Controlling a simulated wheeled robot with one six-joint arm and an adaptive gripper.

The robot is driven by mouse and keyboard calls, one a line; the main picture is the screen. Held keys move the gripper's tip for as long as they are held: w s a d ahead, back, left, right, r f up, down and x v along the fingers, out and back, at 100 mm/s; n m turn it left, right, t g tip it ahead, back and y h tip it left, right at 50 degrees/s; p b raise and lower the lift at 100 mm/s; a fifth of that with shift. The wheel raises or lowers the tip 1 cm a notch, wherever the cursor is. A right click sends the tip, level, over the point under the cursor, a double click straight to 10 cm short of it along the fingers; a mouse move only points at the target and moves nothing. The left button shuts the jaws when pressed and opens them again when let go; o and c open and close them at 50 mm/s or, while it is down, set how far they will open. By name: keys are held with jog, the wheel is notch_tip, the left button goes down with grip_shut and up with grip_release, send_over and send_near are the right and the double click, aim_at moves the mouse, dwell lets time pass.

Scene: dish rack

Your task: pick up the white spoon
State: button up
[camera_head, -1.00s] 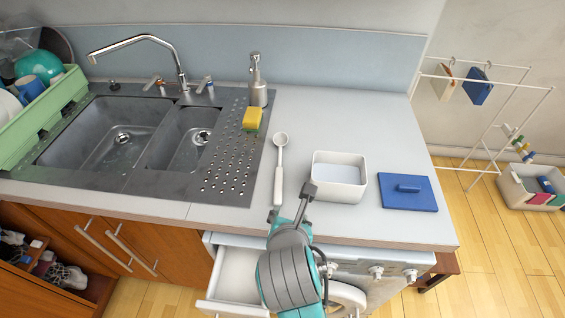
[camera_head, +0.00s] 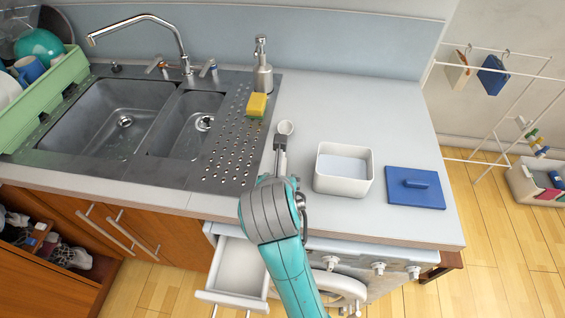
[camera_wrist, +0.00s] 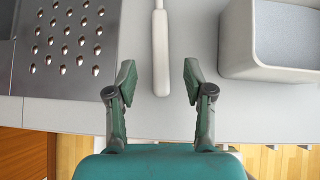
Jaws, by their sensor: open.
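The white spoon (camera_head: 285,128) lies on the grey counter, between the sink's perforated drainboard and a white tub. Its bowl points to the back. In the head view my arm and gripper (camera_head: 280,143) cover most of its handle. In the wrist view the spoon's handle (camera_wrist: 160,52) runs down from the top edge, and its end lies between my two fingertips. My gripper (camera_wrist: 159,82) is open, with a gap on each side of the handle. The bowl is outside the wrist view.
The white tub (camera_head: 343,184) stands right of the spoon, with a blue lid (camera_head: 414,187) further right. The perforated drainboard (camera_head: 232,140) with a yellow sponge (camera_head: 257,105) is on the left. A soap dispenser (camera_head: 263,72) stands behind. An open drawer (camera_head: 237,272) juts out below the counter.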

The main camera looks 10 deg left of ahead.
aim_at(283, 156)
jog(key=shift+x, duration=2.3)
jog(key=shift+s, duration=0.1)
grip_shut()
